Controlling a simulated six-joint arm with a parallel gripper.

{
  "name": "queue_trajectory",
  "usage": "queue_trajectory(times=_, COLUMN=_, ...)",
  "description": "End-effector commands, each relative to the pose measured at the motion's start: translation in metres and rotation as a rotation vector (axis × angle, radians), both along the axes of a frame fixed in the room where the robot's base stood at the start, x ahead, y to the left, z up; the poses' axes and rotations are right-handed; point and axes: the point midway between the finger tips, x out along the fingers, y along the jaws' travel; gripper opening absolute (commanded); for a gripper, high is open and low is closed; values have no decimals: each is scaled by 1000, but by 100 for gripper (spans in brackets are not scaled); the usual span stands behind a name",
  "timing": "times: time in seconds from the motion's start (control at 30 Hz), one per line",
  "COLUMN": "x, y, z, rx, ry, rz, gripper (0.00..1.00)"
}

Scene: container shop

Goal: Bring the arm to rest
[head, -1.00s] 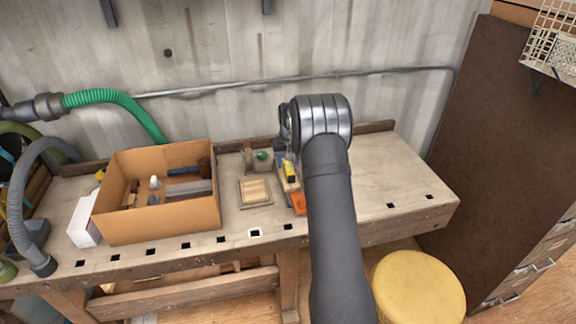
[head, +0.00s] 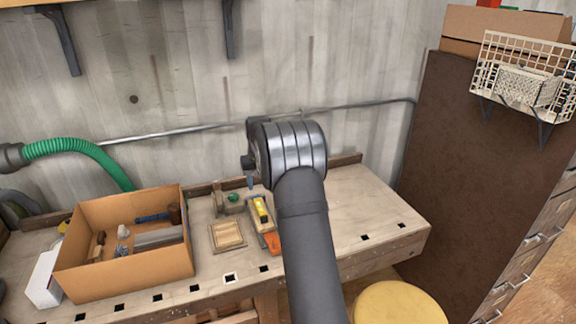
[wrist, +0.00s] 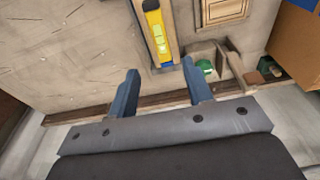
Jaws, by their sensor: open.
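My gripper (wrist: 160,68) shows in the wrist view as two blue fingers, spread apart with nothing held between them. It hangs above the workbench (head: 365,208). The yellow level (wrist: 155,32) lies beyond the fingertips in the wrist view, in a narrow wooden tray, apart from the fingers. In the head view my arm reaches up from the bottom over the bench, and its wrist joint hides most of the gripper. Only a bit of a blue finger shows left of the joint.
A cardboard box (head: 135,281) with tools stands on the bench at left, beside a white box (head: 42,281). A small wooden frame (head: 228,236) lies near the level (head: 261,211). The bench's right part is clear. A yellow stool (head: 398,304) stands in front; a brown panel (head: 480,170) rises at right.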

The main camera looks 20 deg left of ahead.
Motion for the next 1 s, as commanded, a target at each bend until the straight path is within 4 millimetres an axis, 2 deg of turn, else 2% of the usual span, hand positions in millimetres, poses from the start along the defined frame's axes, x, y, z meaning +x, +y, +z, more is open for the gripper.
queue_trajectory(times=0.17, x=2, y=2, z=-20, rx=-3, ry=3, rz=0, gripper=46)
queue_trajectory(times=0.7, x=13, y=13, z=-123, rx=-1, ry=0, rz=-1, gripper=46)
queue_trajectory(times=0.73, x=14, y=13, z=-110, rx=3, ry=-6, rz=0, gripper=46)
queue_trajectory(times=0.8, x=14, y=13, z=-98, rx=3, ry=-4, rz=0, gripper=46)
queue_trajectory(times=1.0, x=13, y=13, z=-81, rx=1, ry=-1, rz=0, gripper=46)
